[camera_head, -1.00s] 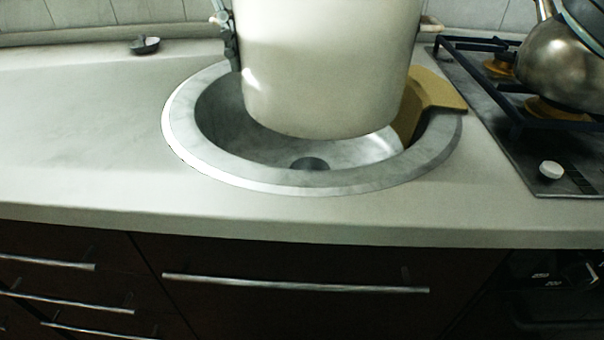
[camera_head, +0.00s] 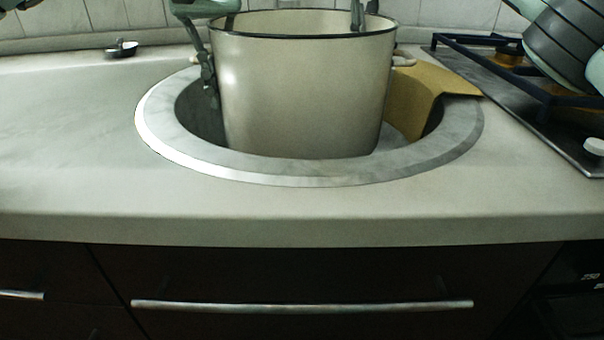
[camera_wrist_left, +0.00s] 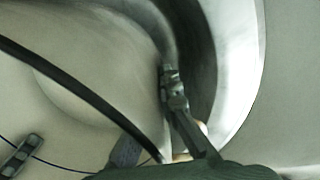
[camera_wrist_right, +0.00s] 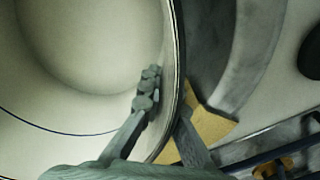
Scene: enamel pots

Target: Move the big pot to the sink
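The big pot (camera_head: 305,95), cream enamel with a dark rim, sits upright and low inside the round sink (camera_head: 300,172). Its base is hidden behind the sink's front edge; I cannot tell if it touches the bottom.
A mustard-brown piece (camera_head: 447,80) lies over the sink's right edge, close to the pot. The stove (camera_head: 520,95) is at the right, partly behind my right arm. The counter left of the sink is clear.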

